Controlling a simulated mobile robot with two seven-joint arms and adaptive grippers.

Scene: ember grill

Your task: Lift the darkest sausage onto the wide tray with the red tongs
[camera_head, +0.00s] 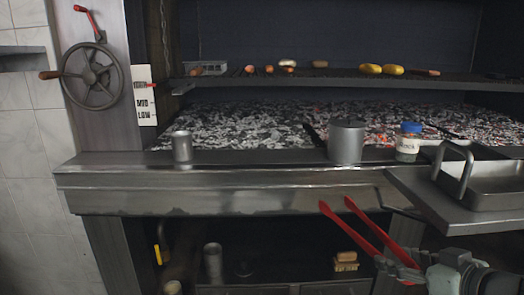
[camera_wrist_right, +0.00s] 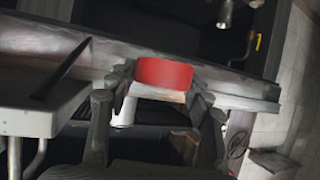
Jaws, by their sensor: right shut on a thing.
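The red tongs (camera_head: 364,232) are in my right gripper (camera_head: 404,270), in front of the grill's front ledge, their two arms pointing up and left and spread apart. In the right wrist view the gripper's fingers (camera_wrist_right: 164,88) close around a red part of the tongs (camera_wrist_right: 165,73). Small reddish-brown sausage-like pieces (camera_head: 268,69) lie on the upper rack, with another (camera_head: 426,72) farther right; they are too small to tell which is darkest. A metal tray (camera_head: 507,184) with a raised handle sits on the right side shelf. My left gripper is not in view.
A metal pot (camera_head: 346,143) and a blue-lidded jar (camera_head: 407,145) stand on the ledge right of middle; a metal cup (camera_head: 182,148) stands left. Yellow items (camera_head: 370,69) lie on the rack (camera_head: 220,83). Glowing embers (camera_head: 250,125) lie below it. A crank wheel (camera_head: 92,77) is at left.

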